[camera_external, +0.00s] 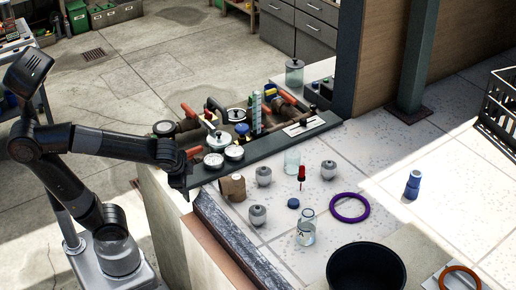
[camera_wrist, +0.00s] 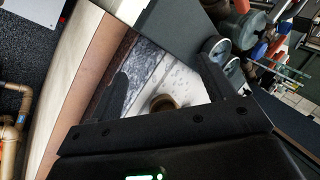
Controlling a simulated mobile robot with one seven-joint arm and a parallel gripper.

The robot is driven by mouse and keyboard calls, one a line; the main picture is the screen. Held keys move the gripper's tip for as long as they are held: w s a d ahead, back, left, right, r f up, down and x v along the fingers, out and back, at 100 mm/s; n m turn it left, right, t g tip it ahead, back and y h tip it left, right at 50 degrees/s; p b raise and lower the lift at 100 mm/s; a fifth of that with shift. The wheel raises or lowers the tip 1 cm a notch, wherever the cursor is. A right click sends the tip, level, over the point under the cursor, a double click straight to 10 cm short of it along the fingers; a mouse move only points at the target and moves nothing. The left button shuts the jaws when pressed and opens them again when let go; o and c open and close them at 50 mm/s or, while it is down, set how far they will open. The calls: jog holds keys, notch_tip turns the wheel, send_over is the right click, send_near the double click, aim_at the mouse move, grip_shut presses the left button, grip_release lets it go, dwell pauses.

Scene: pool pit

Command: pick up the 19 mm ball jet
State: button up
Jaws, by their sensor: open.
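Three small grey, rounded fittings stand on the white speckled deck in the outside view: one behind (camera_external: 263,176), one to the right (camera_external: 328,171) and one nearer (camera_external: 258,215). They look like ball jets, but their sizes cannot be read, so I cannot tell which is the 19 mm one. My gripper (camera_external: 185,190) is left of them, above the deck's left edge, apart from all three. In the wrist view its fingers (camera_wrist: 163,88) are spread and empty. A brown round-rimmed thing (camera_wrist: 163,103) shows between them, partly hidden by the gripper body.
A small brown block (camera_external: 232,188) stands between my gripper and the fittings. A dark shelf with gauges (camera_external: 234,153) and valves is behind. Glass jars, a red-topped dropper (camera_external: 301,175), a purple ring (camera_external: 349,208) and a black tub (camera_external: 366,270) share the deck.

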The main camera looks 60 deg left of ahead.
jog(key=w+d+m+t+y, duration=0.1)
jog(key=w+d+m+t, duration=0.1)
jog(key=d+m, duration=0.2)
jog(key=w+d+f+m+t+y, duration=0.1)
jog(key=d+m, duration=0.3)
jog(key=w+d+m+t+y, duration=0.1)
jog(key=w+d+m+t, duration=0.1)
jog(key=d+m, duration=0.2)
jog(key=shift+w+f+m+t, duration=0.3)
jog(key=shift+f+m, duration=0.05)
jog(key=shift+m, duration=0.15)
jog(key=m+t+h, duration=0.4)
jog(key=m+t, duration=0.4)
jog(key=m, duration=0.6)
send_near(261, 208)
jog(key=w, duration=0.2)
jog(key=w+a, duration=0.1)
jog(key=w, duration=0.1)
jog(key=shift+w, duration=0.35)
jog(key=shift+w+a, duration=0.2)
jog(key=shift+w, duration=2.45)
jog(key=shift+c, duration=0.5)
jog(key=c, duration=0.9)
